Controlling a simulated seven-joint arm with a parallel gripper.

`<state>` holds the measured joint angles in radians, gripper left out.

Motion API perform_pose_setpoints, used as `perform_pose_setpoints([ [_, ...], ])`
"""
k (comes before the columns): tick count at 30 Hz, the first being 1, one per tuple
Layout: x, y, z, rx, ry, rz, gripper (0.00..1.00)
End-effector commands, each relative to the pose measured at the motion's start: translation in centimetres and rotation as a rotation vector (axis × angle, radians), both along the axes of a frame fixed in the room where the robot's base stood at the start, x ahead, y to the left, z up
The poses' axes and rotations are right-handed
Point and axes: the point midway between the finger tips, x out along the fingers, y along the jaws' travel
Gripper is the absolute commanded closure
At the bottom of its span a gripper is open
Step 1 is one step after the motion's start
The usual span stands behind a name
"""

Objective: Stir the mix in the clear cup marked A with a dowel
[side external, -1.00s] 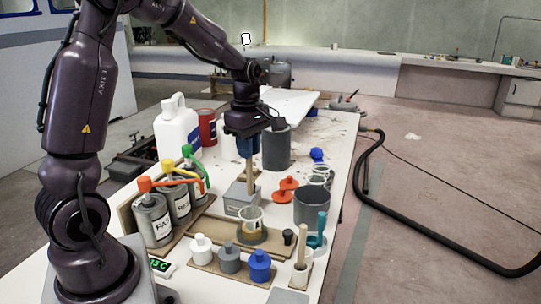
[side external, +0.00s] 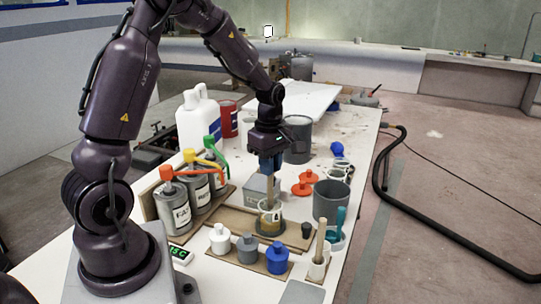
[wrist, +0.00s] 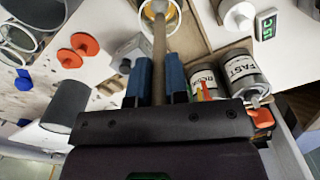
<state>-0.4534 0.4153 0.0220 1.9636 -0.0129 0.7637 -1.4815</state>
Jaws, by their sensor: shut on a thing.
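My gripper (side external: 271,165) is shut on a wooden dowel (side external: 269,190) and holds it nearly upright over the clear cup (side external: 269,221). In the wrist view the dowel (wrist: 159,50) runs between the blue fingers of my gripper (wrist: 158,80), and its far end reaches inside the rim of the cup (wrist: 175,24). Amber mix shows in the cup. Whether the dowel tip touches the mix or the bottom is not clear. The letter on the cup cannot be read. The cup stands on a brown board (side external: 228,218).
A grey block (side external: 257,187) stands close behind the cup. Pump-topped cans (side external: 176,207) are at left. White, grey and blue (side external: 277,258) capped bottles stand in front. A grey pot (side external: 331,200) and orange lids (side external: 303,187) lie to the right. Another stick (side external: 321,240) stands in a small holder.

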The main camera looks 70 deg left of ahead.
Motion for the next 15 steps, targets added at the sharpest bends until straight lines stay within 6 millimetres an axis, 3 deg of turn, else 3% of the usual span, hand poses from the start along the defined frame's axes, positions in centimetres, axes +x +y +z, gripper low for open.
perform_pose_setpoints([
  [15,0.0,0.0,-4.1,-0.001,0.001,0.0,1.0],
])
